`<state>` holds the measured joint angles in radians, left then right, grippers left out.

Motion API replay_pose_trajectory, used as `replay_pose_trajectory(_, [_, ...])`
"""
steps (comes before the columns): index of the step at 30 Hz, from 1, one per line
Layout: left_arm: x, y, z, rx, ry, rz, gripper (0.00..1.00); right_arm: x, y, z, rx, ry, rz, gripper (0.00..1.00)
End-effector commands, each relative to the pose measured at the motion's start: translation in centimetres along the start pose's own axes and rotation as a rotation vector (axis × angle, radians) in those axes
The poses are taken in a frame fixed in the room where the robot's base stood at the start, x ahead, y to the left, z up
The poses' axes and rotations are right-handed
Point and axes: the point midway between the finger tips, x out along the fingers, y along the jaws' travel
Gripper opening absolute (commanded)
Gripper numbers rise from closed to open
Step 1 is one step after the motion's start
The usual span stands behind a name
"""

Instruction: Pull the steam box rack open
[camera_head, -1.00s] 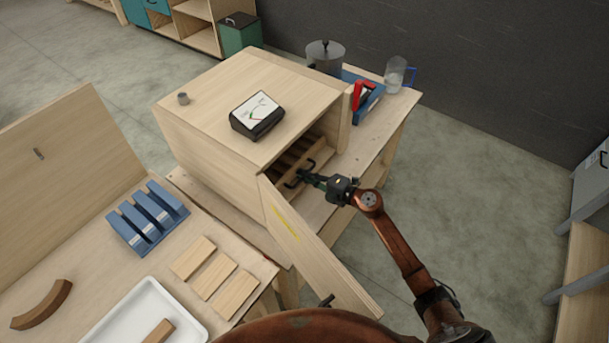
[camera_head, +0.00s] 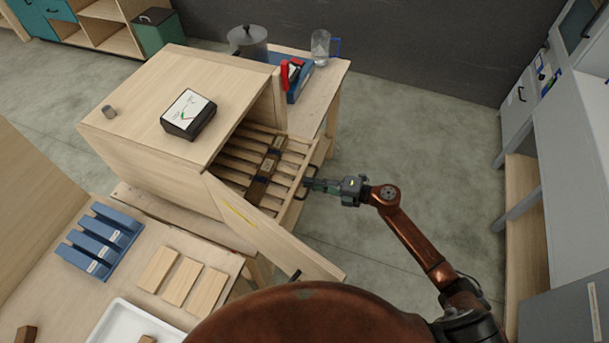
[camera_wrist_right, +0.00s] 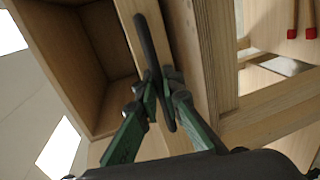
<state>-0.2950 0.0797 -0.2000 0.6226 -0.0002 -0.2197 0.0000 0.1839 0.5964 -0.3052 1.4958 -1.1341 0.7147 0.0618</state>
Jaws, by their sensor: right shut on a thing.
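The wooden steam box (camera_head: 140,137) stands on a wooden table with its door (camera_head: 260,228) swung open toward me. The slatted rack (camera_head: 285,150) sticks partly out of the box opening, with a brown wooden strip (camera_head: 266,168) lying across its slats. My right gripper (camera_head: 310,184) is at the rack's front edge, shut on the rack's dark handle. In the right wrist view the green fingers (camera_wrist_right: 158,98) close around the dark handle bar (camera_wrist_right: 152,50), in front of the wooden rack front. My left gripper is not in view.
The floor right of the rack is clear.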

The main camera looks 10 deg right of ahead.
Motion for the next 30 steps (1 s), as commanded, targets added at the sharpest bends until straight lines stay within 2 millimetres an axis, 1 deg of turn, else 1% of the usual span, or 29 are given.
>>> replay_pose_trajectory(1, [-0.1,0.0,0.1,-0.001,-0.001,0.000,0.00,-1.1,-0.3,0.1,0.000,-0.001,-0.004,0.00])
replay_pose_trajectory(6, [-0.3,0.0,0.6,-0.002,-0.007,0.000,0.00,-3.5,-0.8,0.1,-0.001,0.001,-0.003,0.00])
replay_pose_trajectory(12, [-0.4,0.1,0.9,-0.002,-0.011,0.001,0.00,-5.2,-1.1,0.1,-0.002,0.000,-0.002,0.00])
replay_pose_trajectory(16, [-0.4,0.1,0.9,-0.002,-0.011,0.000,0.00,-5.6,-1.1,0.1,-0.001,-0.001,-0.001,0.00])
replay_pose_trajectory(26, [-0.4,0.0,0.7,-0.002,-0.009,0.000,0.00,-5.7,-1.1,0.2,-0.001,-0.003,-0.001,0.00])
replay_pose_trajectory(27, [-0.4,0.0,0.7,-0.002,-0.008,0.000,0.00,-5.7,-1.1,0.2,-0.001,-0.003,-0.001,0.09])
replay_pose_trajectory(30, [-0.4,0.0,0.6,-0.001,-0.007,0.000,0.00,-5.6,-1.1,0.2,-0.001,-0.002,0.000,0.15])
